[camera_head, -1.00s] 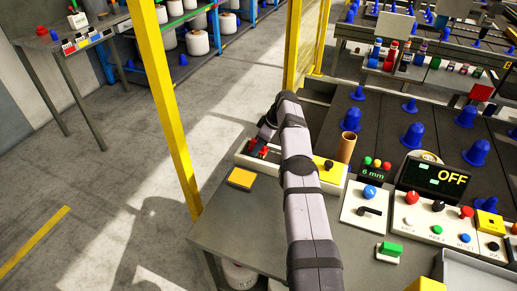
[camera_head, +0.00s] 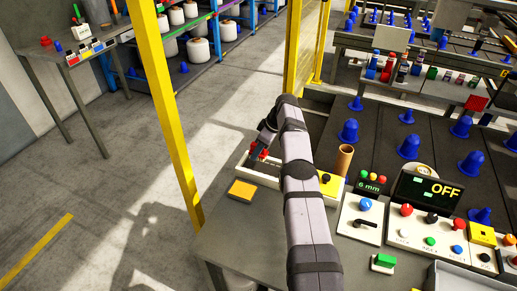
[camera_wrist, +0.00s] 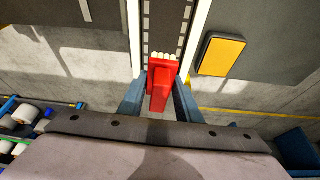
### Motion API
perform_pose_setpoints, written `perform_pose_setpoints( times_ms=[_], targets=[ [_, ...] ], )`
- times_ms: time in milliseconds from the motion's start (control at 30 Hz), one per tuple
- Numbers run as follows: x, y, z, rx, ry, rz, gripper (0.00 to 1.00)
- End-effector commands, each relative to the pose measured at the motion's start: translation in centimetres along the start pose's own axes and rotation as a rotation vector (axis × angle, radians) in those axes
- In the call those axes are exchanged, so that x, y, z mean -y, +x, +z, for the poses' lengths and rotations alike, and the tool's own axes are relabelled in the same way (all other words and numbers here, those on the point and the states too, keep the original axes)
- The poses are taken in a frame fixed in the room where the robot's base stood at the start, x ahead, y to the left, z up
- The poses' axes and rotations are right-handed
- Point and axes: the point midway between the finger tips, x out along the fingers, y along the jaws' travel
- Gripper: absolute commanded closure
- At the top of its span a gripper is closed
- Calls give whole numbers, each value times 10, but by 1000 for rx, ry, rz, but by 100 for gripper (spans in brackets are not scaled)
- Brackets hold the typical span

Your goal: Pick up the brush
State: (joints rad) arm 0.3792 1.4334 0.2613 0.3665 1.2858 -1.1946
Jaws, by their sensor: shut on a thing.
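The brush (camera_wrist: 159,96) is red with pale bristles at its tip. It sits between the two blue-grey fingers of my gripper (camera_wrist: 160,86) in the wrist view, and the gripper is shut on it. In the head view my gripper (camera_head: 262,146) is at the far-left end of a long white-edged tray (camera_head: 293,184), and red (camera_head: 259,152) shows below the fingers. My arm covers part of the tray. I cannot tell how far the brush is above the tray floor.
A yellow pad (camera_head: 242,190) lies on the grey table left of the tray. A brown tube (camera_head: 344,160) stands right of my arm. Control boxes with buttons and an OFF display (camera_head: 431,190) fill the right. A yellow post (camera_head: 165,105) rises at the left.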

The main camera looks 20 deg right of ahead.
Motion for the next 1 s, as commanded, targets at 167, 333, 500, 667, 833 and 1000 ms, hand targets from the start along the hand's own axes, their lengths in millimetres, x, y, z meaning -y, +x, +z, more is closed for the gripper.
perform_pose_setpoints(
  times_ms=[167, 333, 500, 667, 833, 1000],
  targets=[
    [0, -27, -11, 0, -1, 0, 93],
    [0, -39, -16, 0, 0, -1, 93],
    [0, -44, -18, 0, 0, 0, 93],
    [0, -44, -18, 0, 0, 0, 93],
    [-1, -45, -15, 0, 0, 0, 93],
    [-4, -51, -4, 1, -2, -2, 93]
  ],
)
